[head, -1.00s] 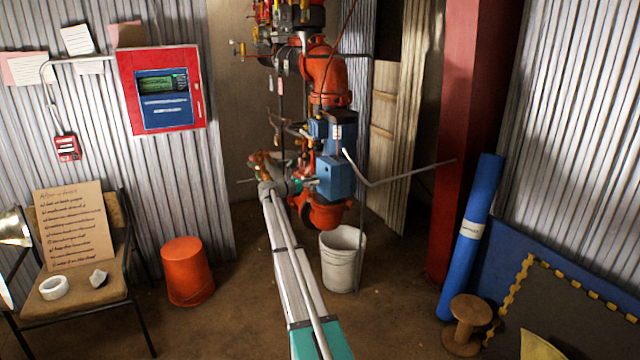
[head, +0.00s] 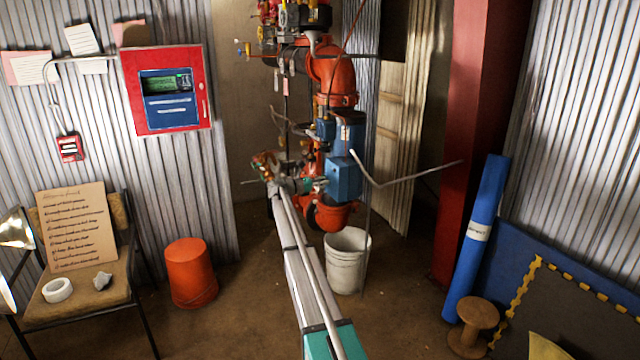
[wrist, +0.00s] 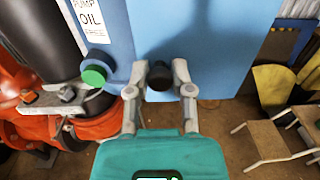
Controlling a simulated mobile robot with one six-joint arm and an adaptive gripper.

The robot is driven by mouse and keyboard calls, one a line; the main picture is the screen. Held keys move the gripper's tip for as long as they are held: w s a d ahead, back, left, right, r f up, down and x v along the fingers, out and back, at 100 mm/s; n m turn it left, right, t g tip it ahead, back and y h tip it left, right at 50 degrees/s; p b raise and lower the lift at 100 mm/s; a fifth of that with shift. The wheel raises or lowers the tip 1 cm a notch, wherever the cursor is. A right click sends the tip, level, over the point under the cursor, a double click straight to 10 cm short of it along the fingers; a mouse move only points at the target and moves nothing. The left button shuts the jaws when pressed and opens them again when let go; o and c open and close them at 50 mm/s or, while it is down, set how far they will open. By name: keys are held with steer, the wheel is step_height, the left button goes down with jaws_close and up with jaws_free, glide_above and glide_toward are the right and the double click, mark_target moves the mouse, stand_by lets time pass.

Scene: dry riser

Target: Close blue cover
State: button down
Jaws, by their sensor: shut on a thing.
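The blue cover (wrist: 215,45) fills the upper middle and right of the wrist view as a flat blue panel with a small black knob (wrist: 159,82) near its lower edge. My gripper (wrist: 160,76) has one finger on each side of the knob and is shut on it. In the head view, the blue box (head: 345,178) with the cover hangs on the red pipework, and my gripper (head: 318,185) meets its left side. I cannot tell how far the cover stands open.
A green cap (wrist: 94,75) and a "PUMP OIL" label (wrist: 88,18) sit left of the cover. Red pipe (head: 333,75) rises above the box. A white bucket (head: 346,262) stands below, an orange bucket (head: 190,272) to the left. A thin grey bent rod (head: 400,178) crosses to the right.

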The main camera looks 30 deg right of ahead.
steer(key=shift+c, duration=2.4)
jaws_free()
steer(key=shift+s+d, duration=0.15)
steer(key=shift+d, duration=0.15)
steer(key=shift+a, duration=0.3)
steer(key=shift+a, duration=0.2)
steer(key=w+a, duration=0.1)
steer(key=a, duration=1)
steer(key=shift+w+a, duration=0.15)
steer(key=shift+w, duration=0.05)
